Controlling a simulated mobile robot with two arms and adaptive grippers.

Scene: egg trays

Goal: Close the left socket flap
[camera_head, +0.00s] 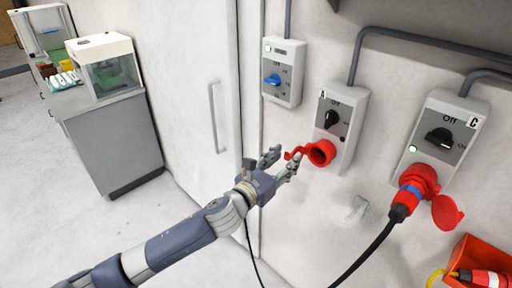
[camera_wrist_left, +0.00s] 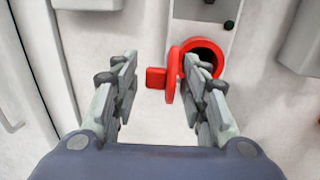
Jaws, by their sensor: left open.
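The left socket (camera_head: 321,153) is a red round socket on the grey box marked A, with its dark opening showing. Its red flap (camera_head: 296,153) stands open to the left of the opening. In the left wrist view the flap (camera_wrist_left: 172,75) is seen nearly edge-on, with a red tab to its left, and the socket (camera_wrist_left: 205,55) is partly behind the right finger. My left gripper (camera_head: 281,161) is open beside the flap. The flap lies between the two fingers in the wrist view, near the right one; whether they touch cannot be told. My right gripper is not in view.
Box C (camera_head: 440,135) at the right holds a red plug (camera_head: 412,192) with a black cable and a hanging red flap (camera_head: 447,212). A box with a blue knob (camera_head: 283,72) is left of box A. An orange bin (camera_head: 471,252) is at lower right.

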